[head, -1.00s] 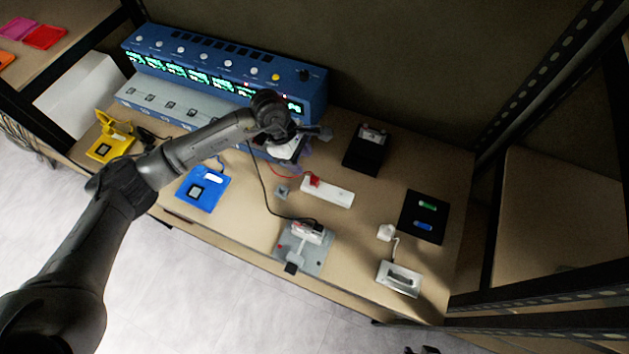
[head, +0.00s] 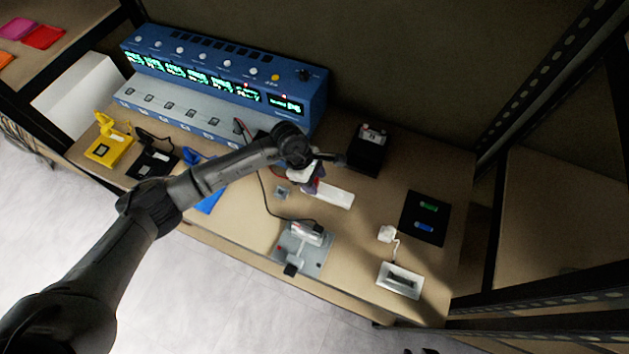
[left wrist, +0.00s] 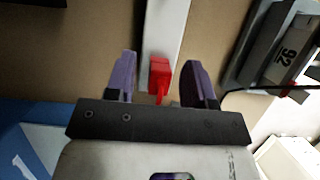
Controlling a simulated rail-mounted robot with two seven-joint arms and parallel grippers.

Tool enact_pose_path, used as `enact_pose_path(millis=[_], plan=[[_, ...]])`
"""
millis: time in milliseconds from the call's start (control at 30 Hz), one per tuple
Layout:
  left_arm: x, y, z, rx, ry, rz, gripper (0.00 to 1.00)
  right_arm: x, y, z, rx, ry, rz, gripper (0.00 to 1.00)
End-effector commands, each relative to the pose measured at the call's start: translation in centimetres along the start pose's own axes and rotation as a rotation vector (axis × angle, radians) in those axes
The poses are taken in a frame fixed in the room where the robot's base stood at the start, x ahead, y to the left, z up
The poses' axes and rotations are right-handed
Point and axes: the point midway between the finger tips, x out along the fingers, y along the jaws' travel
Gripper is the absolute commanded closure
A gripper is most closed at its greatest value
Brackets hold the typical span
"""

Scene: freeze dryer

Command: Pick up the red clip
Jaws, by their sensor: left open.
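The red clip (left wrist: 159,77) shows in the left wrist view on the white bar (left wrist: 168,22), between my left gripper's two purple fingers and just beyond them. My left gripper (left wrist: 160,84) is open and empty, with a finger to each side of the clip. In the head view my left gripper (head: 312,187) hangs over the near-left end of the white bar (head: 335,197) and hides the clip. My right gripper is not in view.
A blue device with green displays (head: 215,85) stands at the back. A black box (head: 367,152) stands right of the gripper. A grey plate fixture (head: 303,248) lies in front, and a black mat (head: 424,217) with green and blue pieces lies right.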

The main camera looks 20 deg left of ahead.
Motion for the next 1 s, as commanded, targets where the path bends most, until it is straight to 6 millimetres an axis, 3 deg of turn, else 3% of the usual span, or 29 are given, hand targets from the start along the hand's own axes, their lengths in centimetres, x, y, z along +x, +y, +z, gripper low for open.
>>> enact_pose_path(millis=[233,733,1000], plan=[[0.26,0.03,-0.03,0.000,0.000,0.001,0.51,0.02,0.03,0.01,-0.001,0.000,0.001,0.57],[0.24,0.03,-0.03,0.000,0.000,0.001,0.99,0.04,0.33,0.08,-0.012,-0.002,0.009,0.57],[0.19,0.04,-0.02,0.000,0.000,0.001,1.00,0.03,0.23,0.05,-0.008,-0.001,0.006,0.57]])
